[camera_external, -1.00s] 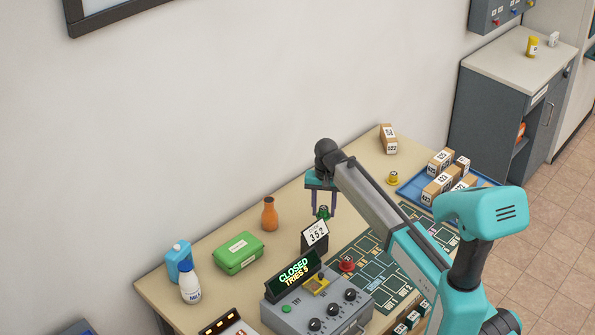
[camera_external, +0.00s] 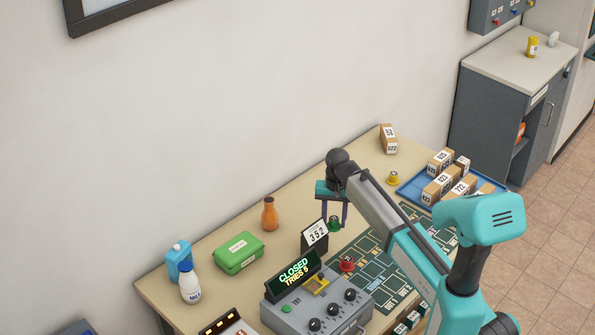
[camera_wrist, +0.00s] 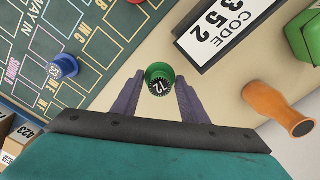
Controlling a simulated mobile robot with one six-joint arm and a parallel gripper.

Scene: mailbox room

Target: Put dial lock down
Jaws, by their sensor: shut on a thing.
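The dial lock, a small green round piece with a dark numbered dial on top reading about 72, shows in the external view (camera_external: 334,223) and the wrist view (camera_wrist: 159,77). My gripper (camera_external: 333,219) is shut on it, with one finger on each side, as the wrist view also shows (camera_wrist: 159,84). The fingers point down over the bare beige table (camera_external: 285,222), between the code sign and the dark green printed mat (camera_external: 376,262). I cannot tell whether the lock's underside touches the table.
The code card 352 (camera_external: 315,233) stands close left of the lock. A red dial piece (camera_external: 347,264) and a grey lock box (camera_external: 318,304) are in front.

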